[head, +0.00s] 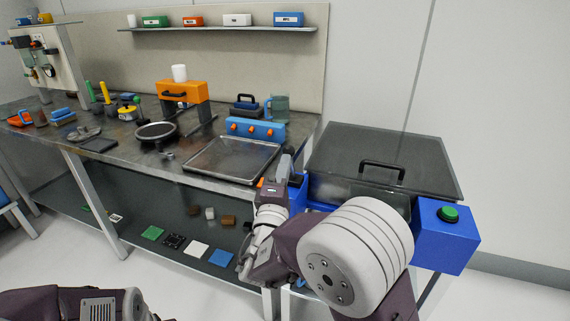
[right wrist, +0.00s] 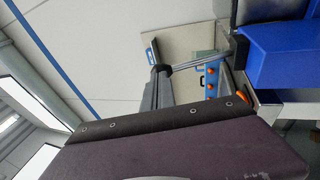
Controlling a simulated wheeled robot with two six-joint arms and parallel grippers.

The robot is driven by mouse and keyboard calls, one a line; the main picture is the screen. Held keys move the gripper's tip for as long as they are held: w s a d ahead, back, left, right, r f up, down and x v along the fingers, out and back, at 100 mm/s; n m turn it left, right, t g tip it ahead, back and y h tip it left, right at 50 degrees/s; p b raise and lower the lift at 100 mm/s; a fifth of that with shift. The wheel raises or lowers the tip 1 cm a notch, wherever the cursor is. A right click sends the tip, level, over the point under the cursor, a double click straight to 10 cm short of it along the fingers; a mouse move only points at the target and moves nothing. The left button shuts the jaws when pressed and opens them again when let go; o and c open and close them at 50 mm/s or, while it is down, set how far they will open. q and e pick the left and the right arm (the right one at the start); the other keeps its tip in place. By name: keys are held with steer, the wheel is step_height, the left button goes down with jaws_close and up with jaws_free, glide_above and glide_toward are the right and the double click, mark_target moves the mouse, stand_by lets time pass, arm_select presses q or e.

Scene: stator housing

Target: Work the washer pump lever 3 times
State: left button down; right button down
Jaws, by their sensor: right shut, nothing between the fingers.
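The washer (head: 375,160) is a blue machine with a dark see-through lid at the right of the head view. Its pump lever (right wrist: 200,61) shows in the right wrist view as a thin grey rod with a dark end. My right gripper (head: 287,160) is shut and empty beside the washer's left side. In the right wrist view, my right gripper's fingertips (right wrist: 160,76) overlap the lever's dark end; I cannot tell whether they touch. In the head view my right arm and gripper hide most of that area. My left arm shows at the bottom left, but its gripper is out of view.
A blue box with a green button (head: 448,213) sits at the washer's right front. A metal tray (head: 232,160) and a blue unit with orange knobs (head: 256,129) are on the bench to the left. Coloured squares lie on the lower shelf (head: 120,205).

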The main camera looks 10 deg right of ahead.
steer(key=shift+w, duration=0.15)
steer(key=w+d+r+g+p, duration=0.1)
steer(key=p, duration=0.1)
steer(key=w+d+r+g+y+p, duration=0.1)
steer(key=p, duration=0.1)
steer(key=w+d+r+m+g+y+p, duration=0.1)
steer(key=w+r+g+p, duration=0.1)
steer(key=shift+w+d+f+g+p, duration=0.15)
steer(key=shift+w+g+p, duration=0.1)
steer(key=shift+g+p, duration=0.15)
steer(key=shift+f, duration=0.2)
